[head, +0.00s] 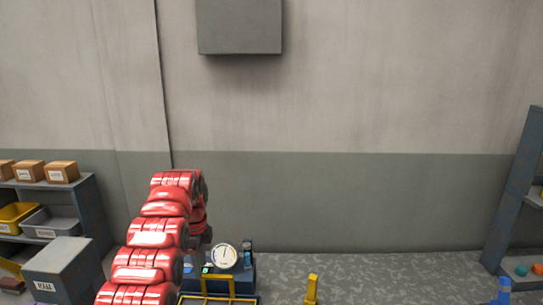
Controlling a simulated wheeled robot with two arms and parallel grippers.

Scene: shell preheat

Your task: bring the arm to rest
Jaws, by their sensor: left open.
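My left arm, red and segmented, rises from the bottom edge left of centre and bends over at the top. My left gripper (202,243) hangs below the bend, dark and mostly hidden by the arm. It is open, and I see nothing held in it. It is in front of or above a dark blue machine (240,281) with a round white dial (224,256); I cannot tell whether they touch. My right gripper is out of view.
A yellow frame (218,299) and yellow post (311,289) stand at the bottom. A rack (515,195) is at right. A grey box (240,27) hangs on the wall.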

